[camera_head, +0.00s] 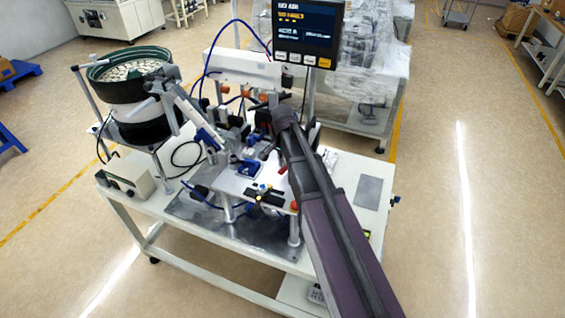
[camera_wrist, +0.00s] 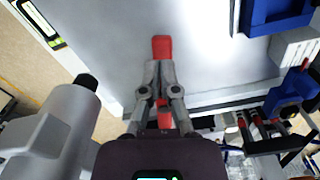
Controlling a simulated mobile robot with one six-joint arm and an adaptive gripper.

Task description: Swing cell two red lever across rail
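In the wrist view my gripper (camera_wrist: 160,72) has its two fingers drawn close together, with the red lever (camera_wrist: 161,47) at their tips. A red end of it sticks out past the fingertips, and more red shows lower down between the fingers. The fingers cover the rest of the lever and its pivot. In the head view my arm reaches over the machine bench from the lower right and its end hides the fingers. A small red part (camera_head: 283,169) shows beside the arm there; I cannot tell whether it is the lever.
A bowl feeder (camera_head: 128,88) stands at the bench's left, and a display panel (camera_head: 305,32) rises behind. A grey cylinder (camera_wrist: 52,125) is close on the left in the wrist view. Blue parts (camera_wrist: 275,14) and a black-and-red fixture (camera_wrist: 262,132) lie to the right.

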